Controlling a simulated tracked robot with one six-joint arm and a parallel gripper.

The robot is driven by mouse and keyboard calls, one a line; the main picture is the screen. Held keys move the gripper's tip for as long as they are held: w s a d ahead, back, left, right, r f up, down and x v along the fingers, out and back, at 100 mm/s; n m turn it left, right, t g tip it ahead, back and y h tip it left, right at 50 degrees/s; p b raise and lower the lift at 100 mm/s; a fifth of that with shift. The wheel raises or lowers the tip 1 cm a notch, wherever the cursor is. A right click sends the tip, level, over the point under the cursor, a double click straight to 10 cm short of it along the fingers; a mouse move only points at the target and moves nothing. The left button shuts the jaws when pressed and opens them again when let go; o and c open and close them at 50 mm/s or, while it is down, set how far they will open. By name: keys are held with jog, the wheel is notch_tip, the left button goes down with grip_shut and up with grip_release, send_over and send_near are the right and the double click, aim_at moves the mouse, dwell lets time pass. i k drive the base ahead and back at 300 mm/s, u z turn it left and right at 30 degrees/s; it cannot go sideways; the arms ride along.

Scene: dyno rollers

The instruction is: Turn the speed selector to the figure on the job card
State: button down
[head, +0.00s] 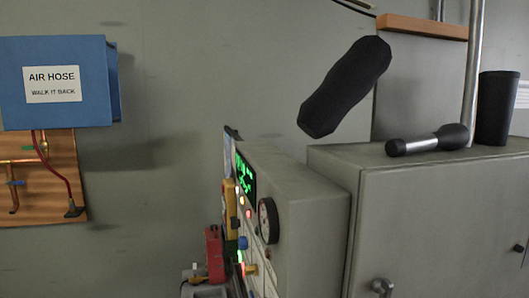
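The grey control console (305,215) stands in the lower middle of the head view, its front panel seen almost edge-on. The panel carries a green-lit display (245,176), a round dial gauge (268,220), a blue knob (243,242) and a brass-coloured fitting (250,269). Small red and green lights show between them. I cannot tell which part is the speed selector, and no figures are readable. I cannot make out a job card; a thin pale sheet edge (229,148) shows at the panel's far side. I cannot make out my gripper in this view.
A grey cabinet (440,215) fills the right, with a torch (428,141) and a black cup (497,108) on top. A dark elongated shape (345,88) shows above the console. A blue air hose box (55,110) is on the left wall. A red object (213,252) sits beside the panel.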

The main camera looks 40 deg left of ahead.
aim_at(236, 223)
jog(key=z, duration=1.45)
jog(key=k, duration=1.85)
jog(key=u, duration=1.3)
